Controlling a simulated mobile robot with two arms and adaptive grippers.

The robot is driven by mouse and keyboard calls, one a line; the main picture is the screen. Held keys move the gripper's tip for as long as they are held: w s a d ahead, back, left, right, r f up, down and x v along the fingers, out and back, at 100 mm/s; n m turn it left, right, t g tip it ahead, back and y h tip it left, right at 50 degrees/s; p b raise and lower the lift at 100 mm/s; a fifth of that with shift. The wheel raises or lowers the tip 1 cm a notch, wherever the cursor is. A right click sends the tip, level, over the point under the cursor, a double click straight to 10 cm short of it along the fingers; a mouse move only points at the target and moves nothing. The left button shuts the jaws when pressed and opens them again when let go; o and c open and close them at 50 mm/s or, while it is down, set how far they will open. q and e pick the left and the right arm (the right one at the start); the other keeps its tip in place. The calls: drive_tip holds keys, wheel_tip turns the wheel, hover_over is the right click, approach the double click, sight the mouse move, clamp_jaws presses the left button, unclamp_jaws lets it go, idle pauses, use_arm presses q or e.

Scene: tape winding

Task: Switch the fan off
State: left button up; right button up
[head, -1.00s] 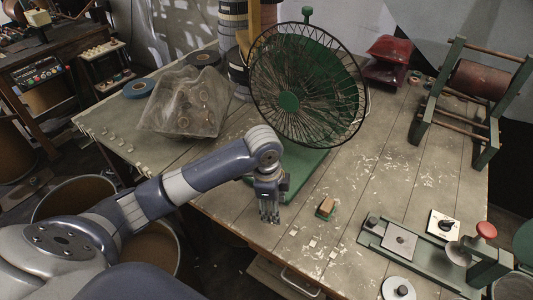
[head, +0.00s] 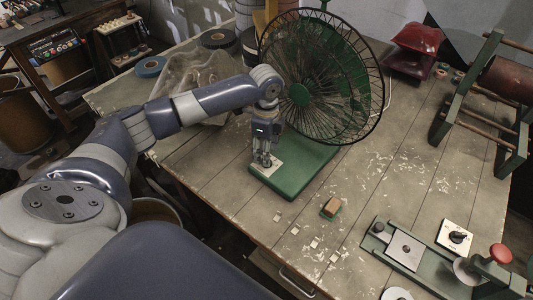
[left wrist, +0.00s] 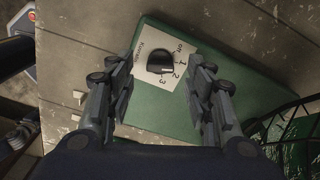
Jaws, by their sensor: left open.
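The fan (head: 322,85), with a green hub and black wire cage, stands on a green base (head: 305,165). A white control plate (head: 274,171) lies on the base's near-left end. In the left wrist view the plate has a black knob (left wrist: 160,62) with markings including 1, 2 and 3 beside it. Its exact setting is hard to tell. My left gripper (head: 264,162) is open and points down over the plate. Its fingers (left wrist: 163,70) appear on either side of the knob, apart from it in the picture; the height gap is unclear. My right gripper is out of view.
A small brown-and-green block (head: 331,207) lies in front of the base. A bagged item (head: 200,75) is behind my left arm. A green fixture with a red knob (head: 500,253) and another white dial plate (head: 455,237) stand at right.

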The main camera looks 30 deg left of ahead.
use_arm(q)
drive_tip(key=shift+f, duration=1.35)
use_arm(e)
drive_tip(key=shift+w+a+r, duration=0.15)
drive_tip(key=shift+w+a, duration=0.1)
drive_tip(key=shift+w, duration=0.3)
use_arm(q)
drive_tip(key=c, duration=1.1)
drive_tip(key=shift+o, duration=0.2)
drive_tip(key=shift+r+n+p, duration=0.2)
drive_tip(key=shift+n+p, duration=0.1)
drive_tip(key=shift+p, duration=0.55)
drive_tip(key=n+p, duration=0.5)
drive_tip(key=p, duration=0.2)
drive_tip(key=shift+s+d, duration=0.1)
drive_tip(key=shift+f+n+p, duration=0.1)
drive_tip(key=shift+n+p, duration=0.9)
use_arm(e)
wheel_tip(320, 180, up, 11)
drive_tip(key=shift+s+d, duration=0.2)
use_arm(q)
drive_tip(key=shift+n, duration=0.3)
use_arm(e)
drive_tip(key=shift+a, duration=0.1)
